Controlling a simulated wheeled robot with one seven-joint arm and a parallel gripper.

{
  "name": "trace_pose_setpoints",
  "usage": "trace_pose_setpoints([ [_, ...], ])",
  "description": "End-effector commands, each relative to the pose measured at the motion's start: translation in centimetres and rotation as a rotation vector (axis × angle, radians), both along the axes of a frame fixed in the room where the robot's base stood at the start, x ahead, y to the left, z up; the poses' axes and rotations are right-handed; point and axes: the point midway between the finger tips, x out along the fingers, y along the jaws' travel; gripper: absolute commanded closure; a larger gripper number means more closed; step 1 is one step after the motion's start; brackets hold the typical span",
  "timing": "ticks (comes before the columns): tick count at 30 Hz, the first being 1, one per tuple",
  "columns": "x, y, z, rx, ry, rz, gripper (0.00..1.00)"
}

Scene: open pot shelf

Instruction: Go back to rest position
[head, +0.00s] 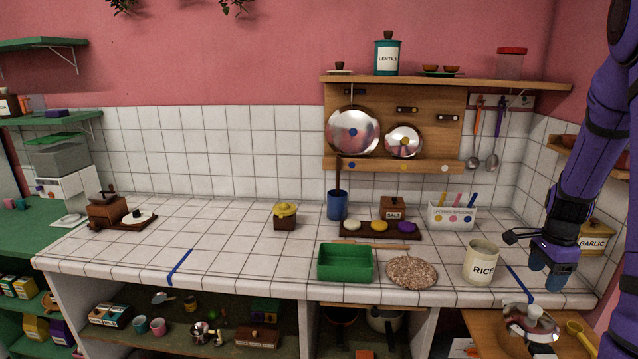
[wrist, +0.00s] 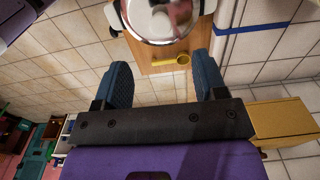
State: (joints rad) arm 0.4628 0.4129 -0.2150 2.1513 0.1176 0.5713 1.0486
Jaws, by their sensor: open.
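My gripper (head: 547,280) is at the right end of the tiled counter in the head view, its blue fingers pointing down. In the wrist view my gripper (wrist: 164,80) has its two fingers wide apart with nothing between them. A shiny round pot or lid (head: 528,322) stands on a lower wooden surface below the gripper, and it also shows at the top of the wrist view (wrist: 160,22). I cannot tell the exact gap between it and the fingers.
The RICE canister (head: 481,262) stands left of my gripper, and the GARLIC box (head: 594,238) is to the right behind it. A yellow spoon (head: 580,334) lies beside the pot. A green tray (head: 344,262) and a round mat (head: 412,271) are farther left. The counter's left-middle is mostly clear.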

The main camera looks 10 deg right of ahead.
Motion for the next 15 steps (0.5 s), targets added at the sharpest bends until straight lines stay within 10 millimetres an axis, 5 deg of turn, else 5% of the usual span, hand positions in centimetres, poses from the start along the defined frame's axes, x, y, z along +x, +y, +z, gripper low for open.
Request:
trace_pose_setpoints([
  [7,0.6,5.6,6.7,-0.015,-0.073,0.26,0.35],
  [15,-1.1,12.9,13.9,-0.053,-0.153,0.616,0.35],
])
